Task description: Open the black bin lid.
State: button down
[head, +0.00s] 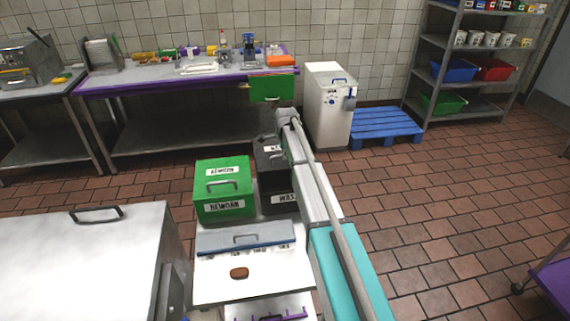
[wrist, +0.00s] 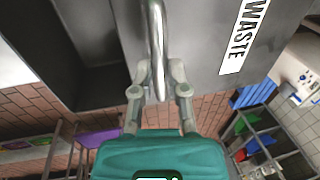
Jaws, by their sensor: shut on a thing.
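The black bin (head: 279,197) stands right of the green bin in the head view, with a white "WASTE" label on its front, partly covered by my arm. Its dark grey lid (head: 266,160) looks raised and tilted. In the wrist view the lid (wrist: 195,45) carries a "WASTE" label and a metal bar handle (wrist: 155,25). A dark hollow, seemingly the bin's inside (wrist: 95,85), shows to its left. My gripper (wrist: 160,84) is shut on the handle, one finger on each side. In the head view my arm hides the fingers.
The green bin (head: 224,205) stands close on the left, its lid down. A blue lid with a handle (head: 246,237) and a brown oval item (head: 239,273) are in front. A white bin (head: 327,110) and blue pallet (head: 384,127) stand behind.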

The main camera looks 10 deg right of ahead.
jog(key=w, duration=0.5)
jog(key=shift+d, duration=0.15)
jog(key=c, duration=0.7)
grip_release()
jog(key=shift+d, duration=0.1)
jog(key=shift+o, duration=0.2)
jog(key=shift+r, duration=0.1)
